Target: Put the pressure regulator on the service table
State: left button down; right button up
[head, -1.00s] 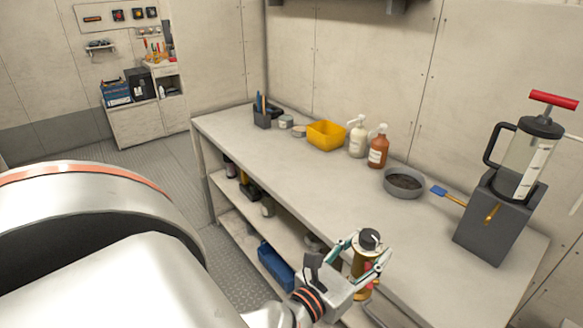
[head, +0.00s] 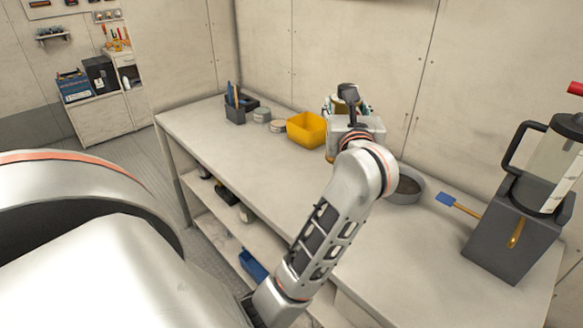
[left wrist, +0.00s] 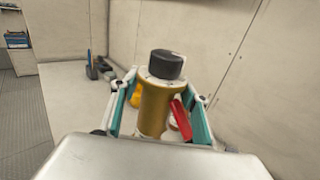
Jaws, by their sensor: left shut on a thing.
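The pressure regulator (left wrist: 153,108) shows in the left wrist view as a brass cylinder with a black knob on top and a red part at its right side. It is about upright. My left gripper (head: 350,106) is shut on it, with teal-edged fingers on both sides in the left wrist view (left wrist: 160,118). In the head view the gripper and wrist hide most of the regulator. The gripper is over the back part of the long pale service table (head: 270,190). I cannot tell whether the regulator touches the tabletop. My right gripper is not in view.
A yellow bin (head: 306,130) stands just left of the gripper, with small tins (head: 262,115) and a pen holder (head: 238,110) further left. A round grey pan (head: 409,188), a blue brush (head: 446,199) and a dispenser on a dark block (head: 510,235) are right. The front left tabletop is clear.

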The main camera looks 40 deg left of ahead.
pick_arm(q)
notch_tip(320, 180, down, 15)
jog(key=shift+f+b, duration=0.1)
jog(key=shift+b, duration=0.4)
jog(key=shift+f, duration=2.05)
jog(key=shift+f, duration=0.15)
jog(key=c, duration=1.4)
grip_release()
jog(key=shift+f+b, duration=0.1)
jog(key=shift+b, duration=0.2)
jog(key=o, duration=0.3)
